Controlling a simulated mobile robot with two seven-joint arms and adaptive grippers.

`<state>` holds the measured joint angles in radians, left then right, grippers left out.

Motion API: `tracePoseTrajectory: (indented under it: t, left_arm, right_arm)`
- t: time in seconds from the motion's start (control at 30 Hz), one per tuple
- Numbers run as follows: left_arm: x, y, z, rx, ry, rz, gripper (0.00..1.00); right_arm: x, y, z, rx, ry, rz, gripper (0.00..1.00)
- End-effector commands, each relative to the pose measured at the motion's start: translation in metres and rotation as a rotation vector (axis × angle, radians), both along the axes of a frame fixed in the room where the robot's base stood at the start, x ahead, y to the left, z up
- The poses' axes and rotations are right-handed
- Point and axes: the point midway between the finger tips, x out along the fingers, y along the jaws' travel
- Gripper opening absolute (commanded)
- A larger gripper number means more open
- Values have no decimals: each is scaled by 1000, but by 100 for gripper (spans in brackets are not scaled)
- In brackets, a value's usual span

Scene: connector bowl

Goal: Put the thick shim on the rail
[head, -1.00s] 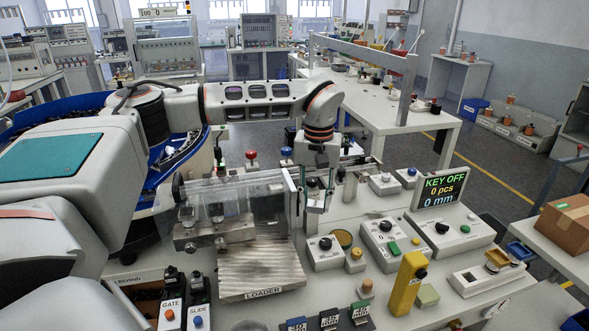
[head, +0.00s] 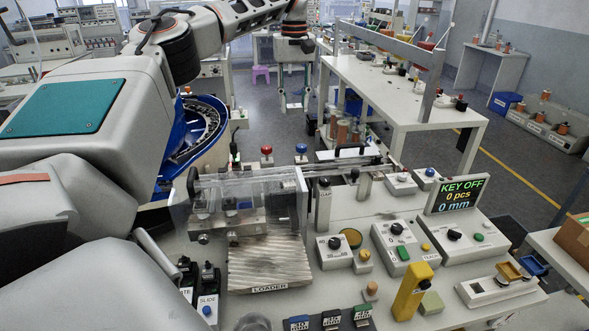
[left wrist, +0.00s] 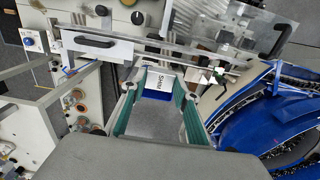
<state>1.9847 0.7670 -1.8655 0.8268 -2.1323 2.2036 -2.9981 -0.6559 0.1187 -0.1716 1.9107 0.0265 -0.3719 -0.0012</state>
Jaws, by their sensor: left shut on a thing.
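My left gripper (head: 294,104) is raised beyond the far edge of the workbench, pointing down. In the left wrist view its green-lined fingers (left wrist: 156,90) are shut on a small white block marked SHIM (left wrist: 160,82), with blue on its lower face. A long narrow metal rail (head: 345,166) runs along the back of the station, beside the clear guard. It also shows in the left wrist view (left wrist: 150,48). The gripper is apart from it. My right gripper is not in view.
A display (head: 461,193) reads KEY OFF, 0 pcs, 0 mm. Knob boxes and a yellow post (head: 411,291) fill the right side. A blue bowl (head: 190,150) stands at left.

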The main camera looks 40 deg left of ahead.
Motion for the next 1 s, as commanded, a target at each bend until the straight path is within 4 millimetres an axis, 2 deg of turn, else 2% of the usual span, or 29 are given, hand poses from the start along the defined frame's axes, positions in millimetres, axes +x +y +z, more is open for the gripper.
tracePoseTrajectory:
  t: [0.07,0.17,0.5,0.7,1.0]
  left_arm:
    - [-1,3,-2,0,3,10,8]
    - [-2,4,-19,-2,7,12,8]
    - [-2,3,-102,-1,6,10,8]
    - [-2,3,-143,-1,5,12,8]
    - [-1,4,-166,0,2,11,8]
  right_arm:
    - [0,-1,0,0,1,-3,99]
    - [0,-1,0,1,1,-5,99]
    - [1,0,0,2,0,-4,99]
    - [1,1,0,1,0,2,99]
    - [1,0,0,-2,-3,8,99]
